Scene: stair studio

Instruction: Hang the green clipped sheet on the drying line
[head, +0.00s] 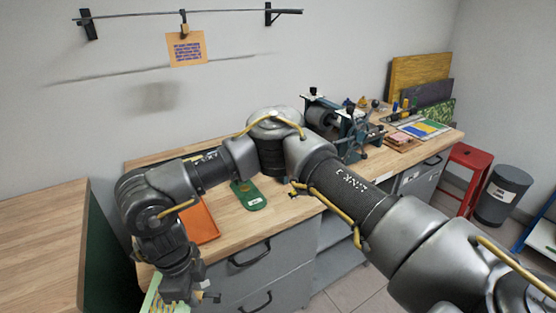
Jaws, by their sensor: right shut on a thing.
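The drying line (225,13) is a dark rod on two wall brackets at the upper left. An orange printed sheet (187,48) hangs from it by a clip (184,28). My right arm reaches across the bench and bends down at the lower left. My right gripper (188,294) is at the bottom edge, shut on the green clipped sheet (156,297), beside the bench front and well below the line. Only part of the light green sheet shows; its clip and the fingertips are mostly hidden. My left gripper is out of view.
A second wooden top (38,230) stands at the left. A red stool (468,172) and grey bin (503,195) stand right. The rod is free beside the orange sheet.

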